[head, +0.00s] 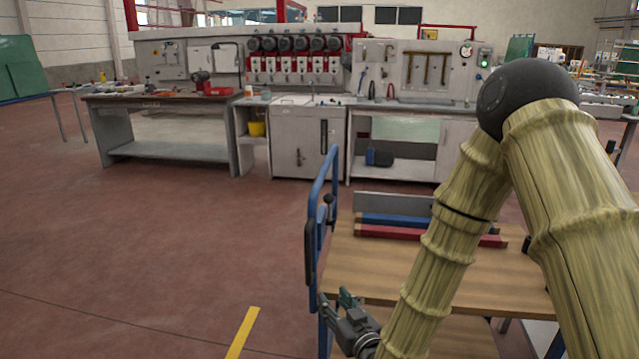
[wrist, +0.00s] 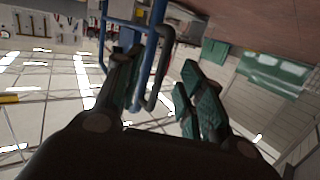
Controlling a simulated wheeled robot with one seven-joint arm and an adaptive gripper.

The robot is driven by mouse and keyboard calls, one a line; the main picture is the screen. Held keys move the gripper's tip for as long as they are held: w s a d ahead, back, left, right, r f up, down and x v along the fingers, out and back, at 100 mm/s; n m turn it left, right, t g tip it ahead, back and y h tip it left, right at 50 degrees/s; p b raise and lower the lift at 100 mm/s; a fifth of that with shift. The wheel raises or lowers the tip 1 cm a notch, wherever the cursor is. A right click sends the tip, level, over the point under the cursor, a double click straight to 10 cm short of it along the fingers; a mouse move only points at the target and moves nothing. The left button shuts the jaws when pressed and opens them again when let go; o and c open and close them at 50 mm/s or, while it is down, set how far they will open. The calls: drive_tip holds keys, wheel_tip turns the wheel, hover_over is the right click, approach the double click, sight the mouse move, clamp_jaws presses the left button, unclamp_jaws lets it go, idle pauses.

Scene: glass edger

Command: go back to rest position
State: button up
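My gripper (head: 337,303) is at the lower middle of the head view, at the end of my bent arm, by the near left corner of the wooden-topped cart (head: 395,262). In the wrist view its two fingers, with green pads, stand apart and the gap between them (wrist: 165,88) holds nothing. The cart's blue handle frame (head: 318,205) rises close to the gripper in the head view. It also shows behind the left finger in the wrist view (wrist: 157,58). I cannot tell whether the gripper touches the cart.
Red and blue bars (head: 395,222) lie on the cart top. A wooden-topped workbench (head: 165,98) and white cabinets (head: 305,145) stand along the back. The red floor (head: 150,230) at the left is open, with a yellow stripe (head: 243,333).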

drive_tip(key=s+d+f+m+g+h+p, duration=0.1)
drive_tip(key=s+d+f+g, duration=0.1)
drive_tip(key=s+f, duration=0.3)
drive_tip(key=s+d+f+g+h+p, duration=0.1)
drive_tip(key=s+d+f+g, duration=0.15)
drive_tip(key=f, duration=0.45)
drive_tip(key=s+d+f+m+g+h+p, duration=0.1)
drive_tip(key=s+d+f+g, duration=0.2)
drive_tip(key=s, duration=0.7)
drive_tip(key=s+d+f+m+g+h+p, duration=0.1)
drive_tip(key=s+d+f+g, duration=0.3)
drive_tip(key=s, duration=0.6)
drive_tip(key=s+d+f+m+g+h+p, duration=0.1)
drive_tip(key=s+d+f+g+h+p, duration=0.1)
drive_tip(key=s+d+f, duration=0.5)
drive_tip(key=s+g, duration=0.1)
drive_tip(key=s, duration=0.2)
drive_tip(key=shift+s+f+m+g, duration=0.3)
drive_tip(key=shift+f+g, duration=0.05)
